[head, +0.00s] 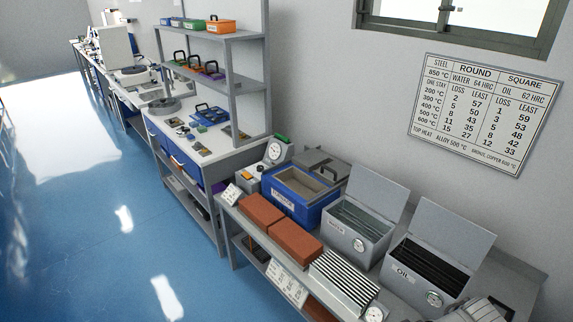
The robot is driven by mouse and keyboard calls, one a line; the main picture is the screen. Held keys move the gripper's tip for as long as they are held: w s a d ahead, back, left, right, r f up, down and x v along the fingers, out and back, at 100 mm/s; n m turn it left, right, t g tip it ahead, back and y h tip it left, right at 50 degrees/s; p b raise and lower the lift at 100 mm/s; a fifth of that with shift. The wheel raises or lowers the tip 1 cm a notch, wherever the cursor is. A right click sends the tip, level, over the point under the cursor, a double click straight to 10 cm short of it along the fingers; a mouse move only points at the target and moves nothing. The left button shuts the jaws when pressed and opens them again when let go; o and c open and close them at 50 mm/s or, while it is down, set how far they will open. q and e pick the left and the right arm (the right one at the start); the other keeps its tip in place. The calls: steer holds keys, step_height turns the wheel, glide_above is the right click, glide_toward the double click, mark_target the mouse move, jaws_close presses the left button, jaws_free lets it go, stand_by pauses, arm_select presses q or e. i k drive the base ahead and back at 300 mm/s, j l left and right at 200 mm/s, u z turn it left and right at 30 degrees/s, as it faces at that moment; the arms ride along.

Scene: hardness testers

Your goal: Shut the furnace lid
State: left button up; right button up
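The furnace (291,205) looks to be the blue box on the grey bench, with a label on its front. Its top is open and its pale inner chamber shows. A grey lid (333,163) with a dark handle is at the back of the box, clear of the opening. I cannot tell how it is joined to the box.
Right of the furnace stand two grey tanks with raised lids, a water tank (352,222) and an oil tank (420,270). Red-brown blocks (264,214) and a ribbed metal block (344,280) lie in front. Shelving (229,87) stands left; the blue floor (75,220) is open.

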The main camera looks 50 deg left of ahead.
mark_target(323, 162)
steer(key=u, duration=1.45)
steer(key=i+j+u, duration=0.25)
steer(key=i, duration=0.35)
steer(key=i+j+u, duration=0.25)
steer(key=i, duration=0.35)
steer(key=i+u, duration=0.2)
steer(key=i, duration=0.45)
